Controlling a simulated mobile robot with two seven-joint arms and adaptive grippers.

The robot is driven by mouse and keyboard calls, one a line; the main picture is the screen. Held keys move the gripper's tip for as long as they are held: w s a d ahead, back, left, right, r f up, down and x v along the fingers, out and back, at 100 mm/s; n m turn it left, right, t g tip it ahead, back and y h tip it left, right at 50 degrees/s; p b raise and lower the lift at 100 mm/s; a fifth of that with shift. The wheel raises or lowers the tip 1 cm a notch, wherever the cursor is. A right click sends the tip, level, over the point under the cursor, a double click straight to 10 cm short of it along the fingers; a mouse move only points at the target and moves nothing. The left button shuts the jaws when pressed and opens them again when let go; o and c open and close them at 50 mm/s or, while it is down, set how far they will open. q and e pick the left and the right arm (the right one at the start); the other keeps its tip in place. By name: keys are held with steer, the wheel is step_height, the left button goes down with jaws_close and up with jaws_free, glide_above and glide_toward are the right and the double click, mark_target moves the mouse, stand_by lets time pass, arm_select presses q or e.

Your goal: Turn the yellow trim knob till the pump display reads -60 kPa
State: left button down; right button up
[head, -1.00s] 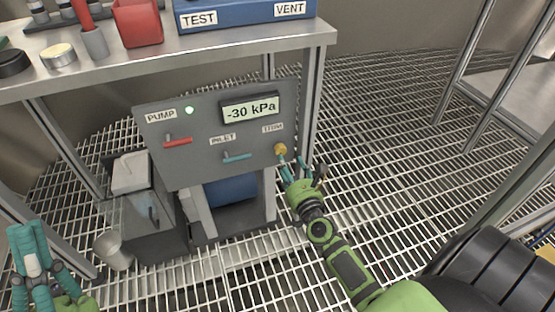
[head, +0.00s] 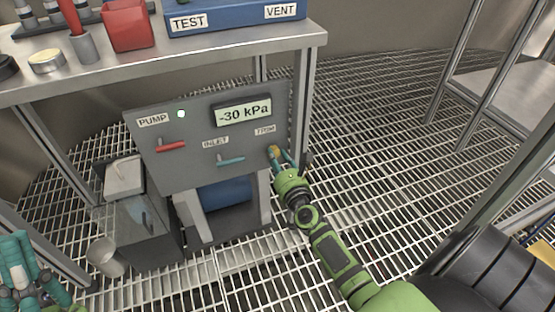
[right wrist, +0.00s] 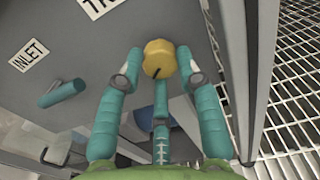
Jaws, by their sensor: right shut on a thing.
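The yellow trim knob (right wrist: 160,58) sits at the right end of the grey pump panel (head: 180,165), under the TRIM label. It has a dark pointer line. My right gripper (head: 276,155) is shut on the knob, with teal fingertips on either side of it in the right wrist view (right wrist: 160,62). In the head view the fingers partly hide the knob. The pump display (head: 243,112) reads -30 kPa. My left gripper (head: 18,265) is at the lower left edge, away from the panel; its finger gap is unclear.
A red PUMP lever (head: 171,147) and a teal INLET lever (head: 231,161) are on the same panel, with a lit lamp (head: 181,114) near the PUMP label. The steel bench (head: 160,62) overhangs the panel. A bench leg (right wrist: 250,60) stands close right of the knob.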

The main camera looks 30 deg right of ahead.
steer(key=shift+s+d+f+n, duration=0.1)
steer(key=shift+f+n, duration=0.15)
steer(key=shift+n, duration=0.05)
stand_by(0.5)
